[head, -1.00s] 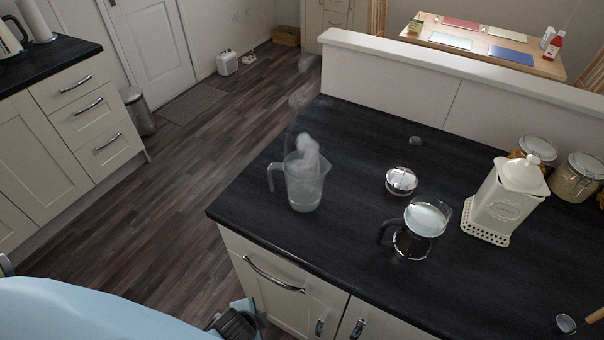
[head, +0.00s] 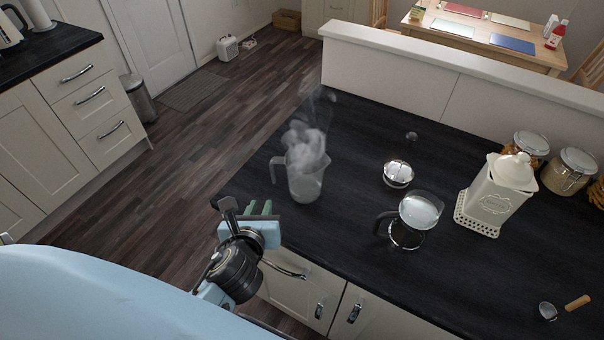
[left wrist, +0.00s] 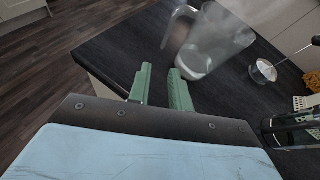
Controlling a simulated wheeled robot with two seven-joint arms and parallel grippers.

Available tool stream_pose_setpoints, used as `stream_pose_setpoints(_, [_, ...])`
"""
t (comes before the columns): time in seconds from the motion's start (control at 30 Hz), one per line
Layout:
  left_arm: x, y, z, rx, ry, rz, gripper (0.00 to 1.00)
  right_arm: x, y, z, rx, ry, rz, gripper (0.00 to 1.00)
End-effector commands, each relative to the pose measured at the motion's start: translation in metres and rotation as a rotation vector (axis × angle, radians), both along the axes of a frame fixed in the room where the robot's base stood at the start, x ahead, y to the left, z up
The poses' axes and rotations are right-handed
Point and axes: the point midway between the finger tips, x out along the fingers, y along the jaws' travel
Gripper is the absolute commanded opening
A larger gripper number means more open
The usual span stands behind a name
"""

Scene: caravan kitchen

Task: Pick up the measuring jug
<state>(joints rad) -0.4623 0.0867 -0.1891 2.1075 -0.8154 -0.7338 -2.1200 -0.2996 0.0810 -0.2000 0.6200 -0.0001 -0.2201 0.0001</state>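The measuring jug (head: 305,182) is clear, stands upright near the left edge of the dark worktop, and steam rises from it. Its handle points left in the head view. In the left wrist view the jug (left wrist: 208,48) stands just beyond the fingertips. My left gripper (head: 259,208) is at the worktop's front left edge, in front of the jug and apart from it. Its green fingers (left wrist: 160,72) are open with nothing between them. My right gripper is not in view.
A cream canister (head: 495,197), glass jars (head: 568,172) and a small scoop (head: 548,311) are further right. A low white wall (head: 400,70) bounds the back. The worktop's front middle is clear.

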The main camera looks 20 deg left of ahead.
Motion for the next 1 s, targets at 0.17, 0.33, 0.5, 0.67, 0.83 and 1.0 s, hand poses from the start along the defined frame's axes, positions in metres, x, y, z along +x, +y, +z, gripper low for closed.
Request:
stream_pose_setpoints(0.17, [0.010, 0.001, 0.005, 0.106, 0.001, -0.051, 0.20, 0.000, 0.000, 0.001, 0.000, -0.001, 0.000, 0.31])
stream_pose_setpoints(0.33, [0.038, 0.011, -0.006, 0.109, 0.001, -0.051, 0.20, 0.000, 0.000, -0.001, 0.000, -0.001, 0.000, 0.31])
stream_pose_setpoints(0.5, [0.063, 0.020, -0.018, 0.107, 0.002, -0.050, 0.20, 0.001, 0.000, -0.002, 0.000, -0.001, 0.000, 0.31])
stream_pose_setpoints(0.67, [0.075, 0.024, -0.023, 0.105, 0.004, -0.050, 0.20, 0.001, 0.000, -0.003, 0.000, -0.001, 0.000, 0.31])
stream_pose_setpoints(0.83, [0.091, 0.028, -0.024, 0.104, 0.002, -0.049, 0.20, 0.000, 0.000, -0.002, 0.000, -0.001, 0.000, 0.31])
stream_pose_setpoints(1.0, [0.115, 0.035, -0.031, 0.104, 0.004, -0.050, 0.20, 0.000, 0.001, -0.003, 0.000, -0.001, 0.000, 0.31])
